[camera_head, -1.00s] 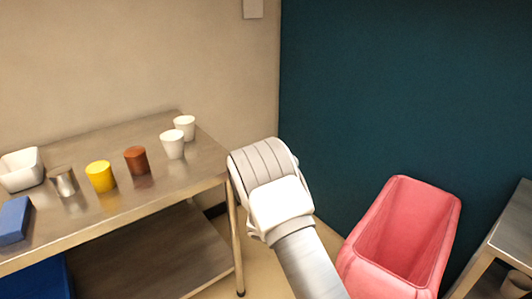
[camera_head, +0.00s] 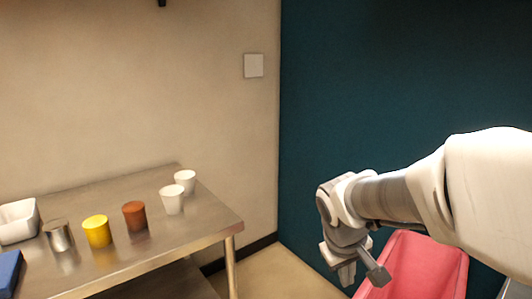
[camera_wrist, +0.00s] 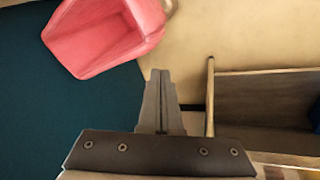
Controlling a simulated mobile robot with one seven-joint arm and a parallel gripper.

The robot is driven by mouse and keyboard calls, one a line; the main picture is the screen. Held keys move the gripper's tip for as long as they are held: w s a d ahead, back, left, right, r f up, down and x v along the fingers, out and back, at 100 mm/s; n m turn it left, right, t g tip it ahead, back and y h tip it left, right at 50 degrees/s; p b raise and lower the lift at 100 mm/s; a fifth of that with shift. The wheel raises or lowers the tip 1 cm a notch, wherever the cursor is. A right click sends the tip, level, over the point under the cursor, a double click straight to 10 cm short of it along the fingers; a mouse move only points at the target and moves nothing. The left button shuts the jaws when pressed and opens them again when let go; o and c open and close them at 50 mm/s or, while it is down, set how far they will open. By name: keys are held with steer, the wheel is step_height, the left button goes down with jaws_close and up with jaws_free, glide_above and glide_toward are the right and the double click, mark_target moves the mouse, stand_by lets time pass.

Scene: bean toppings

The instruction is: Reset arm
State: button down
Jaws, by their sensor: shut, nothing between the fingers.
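My gripper (camera_head: 345,272) is at the lower right of the head view, at the end of my bent arm. It hangs in front of the dark teal wall, to the left of the pink bin and to the right of the steel table. In the wrist view my gripper (camera_wrist: 160,76) shows its two fingers pressed together with nothing between them. Below them in the wrist view is floor, and nothing touches them there.
The steel table (camera_head: 190,236) at left holds two white cups (camera_head: 172,200), a brown can (camera_head: 134,216), a yellow can (camera_head: 97,231), a metal can (camera_head: 59,235), a white container (camera_head: 17,222) and a blue item (camera_head: 9,270). A pink bin (camera_head: 437,262) stands at right.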

steer(key=s+a+r+m+t+y, duration=0.1)
steer(key=s+r+m, duration=0.15)
steer(key=s, duration=0.45)
steer(key=s+a+r+m+t+y, duration=0.1)
steer(key=s+r+y, duration=0.1)
steer(key=s+r, duration=0.35)
step_height(320, 180, up, 19)
steer(key=s+p, duration=0.2)
steer(key=p, duration=1.8)
steer(key=shift+p, duration=0.4)
steer(key=shift+d, duration=0.1)
